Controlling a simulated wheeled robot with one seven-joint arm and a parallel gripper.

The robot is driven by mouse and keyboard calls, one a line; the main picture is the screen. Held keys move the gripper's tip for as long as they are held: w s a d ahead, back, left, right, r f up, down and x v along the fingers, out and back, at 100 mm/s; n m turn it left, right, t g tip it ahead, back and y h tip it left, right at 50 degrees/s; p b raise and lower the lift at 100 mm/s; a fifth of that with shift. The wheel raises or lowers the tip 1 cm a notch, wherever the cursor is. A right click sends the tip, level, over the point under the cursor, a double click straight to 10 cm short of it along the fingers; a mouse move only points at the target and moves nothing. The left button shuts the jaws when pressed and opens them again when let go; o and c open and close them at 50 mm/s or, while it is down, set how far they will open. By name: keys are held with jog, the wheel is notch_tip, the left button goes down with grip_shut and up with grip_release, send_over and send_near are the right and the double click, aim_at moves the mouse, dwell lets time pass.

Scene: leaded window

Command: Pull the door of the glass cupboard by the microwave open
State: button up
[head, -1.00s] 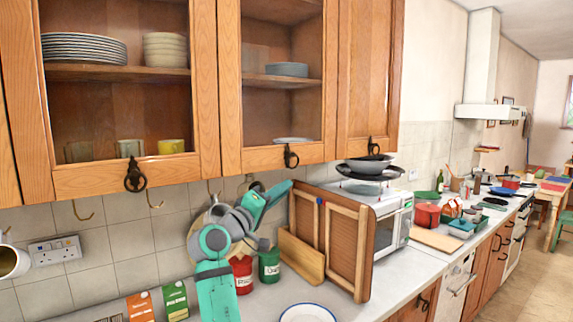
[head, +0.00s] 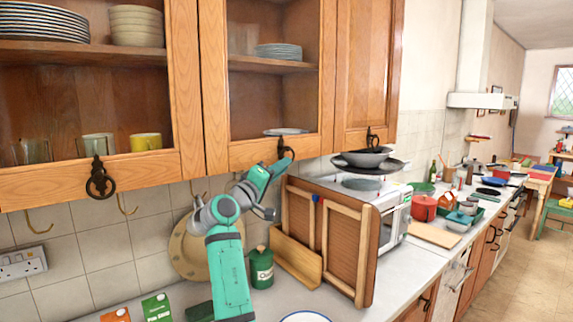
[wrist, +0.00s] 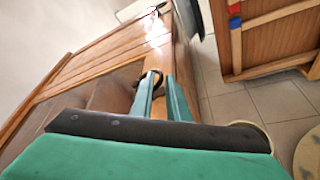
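The glass cupboard door (head: 240,154) by the microwave is shut in the head view. Its black ring handle (head: 286,150) hangs on the lower rail. My gripper (head: 281,162) reaches up to this handle from below and partly covers it. In the wrist view, the two teal fingers (wrist: 164,84) stand apart, with door wood showing between them. The dark ring (wrist: 157,76) shows at the fingertips, close to the left finger. I cannot tell whether a finger passes through the ring or touches it.
A glass door (head: 82,182) at left and a solid door (head: 368,75) at right flank the cupboard. A green canister (head: 262,268) stands below.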

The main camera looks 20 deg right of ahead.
jog(key=shift+x, duration=1.65)
grip_shut()
dwell(0.5)
